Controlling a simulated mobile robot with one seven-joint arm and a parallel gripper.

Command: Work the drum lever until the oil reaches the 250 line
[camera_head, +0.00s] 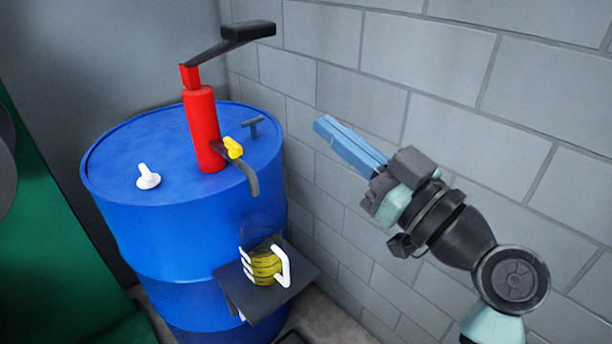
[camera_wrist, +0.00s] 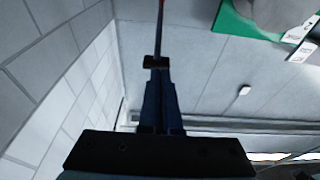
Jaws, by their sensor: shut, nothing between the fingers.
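A blue drum (camera_head: 185,215) carries a red pump (camera_head: 203,128). Its black lever (camera_head: 235,35) is raised, with the grip end up and to the right. A dark spout (camera_head: 243,170) hangs over a clear jug (camera_head: 262,232) holding yellow oil (camera_head: 264,266). The jug has white marks and a white handle; the oil surface looks near the upper marks, but I cannot read which is 250. My gripper (camera_head: 322,126) is shut and empty, right of the pump and below the lever's grip. In the wrist view, the lever's grip (camera_wrist: 157,61) appears just beyond my fingertips; contact is unclear.
The jug stands on a dark shelf (camera_head: 270,303) at the drum's side. A yellow knob (camera_head: 233,147) sits by the spout. A white cap (camera_head: 148,177) and a small dark fitting (camera_head: 253,124) are on the drum top. A grey block wall (camera_head: 450,60) stands close behind my arm.

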